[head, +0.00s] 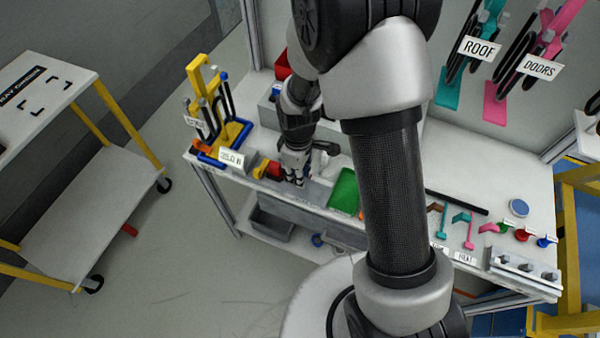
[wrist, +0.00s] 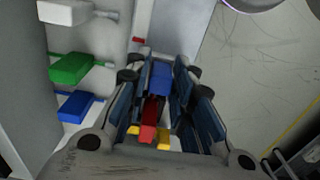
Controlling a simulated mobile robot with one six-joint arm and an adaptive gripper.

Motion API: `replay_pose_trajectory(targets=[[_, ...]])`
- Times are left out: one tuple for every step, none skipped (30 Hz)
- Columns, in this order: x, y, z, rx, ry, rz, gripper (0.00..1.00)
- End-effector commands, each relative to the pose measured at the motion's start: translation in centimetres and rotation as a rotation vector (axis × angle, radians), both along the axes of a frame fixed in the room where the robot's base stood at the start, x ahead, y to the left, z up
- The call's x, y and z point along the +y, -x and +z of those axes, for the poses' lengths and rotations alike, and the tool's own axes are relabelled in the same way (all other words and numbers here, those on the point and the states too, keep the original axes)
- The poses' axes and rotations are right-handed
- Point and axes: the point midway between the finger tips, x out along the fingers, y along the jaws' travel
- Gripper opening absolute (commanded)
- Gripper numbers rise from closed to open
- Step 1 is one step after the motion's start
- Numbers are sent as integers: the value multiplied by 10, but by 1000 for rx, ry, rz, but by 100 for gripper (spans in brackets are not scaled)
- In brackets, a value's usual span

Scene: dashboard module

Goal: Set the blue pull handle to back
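My gripper (wrist: 161,85) points down at the front of the bench, and it also shows in the head view (head: 293,178). Its dark blue fingers are parted. A blue block (wrist: 160,78) shows between the fingertips, with a red block (wrist: 148,130) and yellow parts (wrist: 163,138) below it in the wrist view. I cannot tell whether the fingers touch the blue block. A second blue handle (wrist: 76,106), on a short rod, sits to the left, below a green one. The frames do not settle which blue piece is the pull handle. In the head view, my gripper hides that spot.
Left of the fingers are a green handle (wrist: 82,68) and a white handle (wrist: 64,12). A yellow and blue rack (head: 215,130) stands left on the bench, and a green tray (head: 344,190) lies right of my gripper. Open floor (head: 200,270) lies in front.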

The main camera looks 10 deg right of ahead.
Motion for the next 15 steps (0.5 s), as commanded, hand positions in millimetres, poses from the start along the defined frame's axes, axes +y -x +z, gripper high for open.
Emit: replay_pose_trajectory(targets=[[0,0,0,0,0,0,28],[0,0,0,0,0,0,30],[0,0,0,0,0,0,33],[0,0,0,0,0,0,35],[0,0,0,0,0,0,37],[0,0,0,0,0,0,38],[0,0,0,0,0,0,38],[0,0,0,0,0,0,38],[0,0,0,1,0,0,38],[0,0,0,1,0,0,38],[0,0,0,1,0,0,38],[0,0,0,1,0,0,38],[0,0,0,1,0,0,38],[0,0,0,1,1,0,38],[0,0,1,0,0,0,38]])
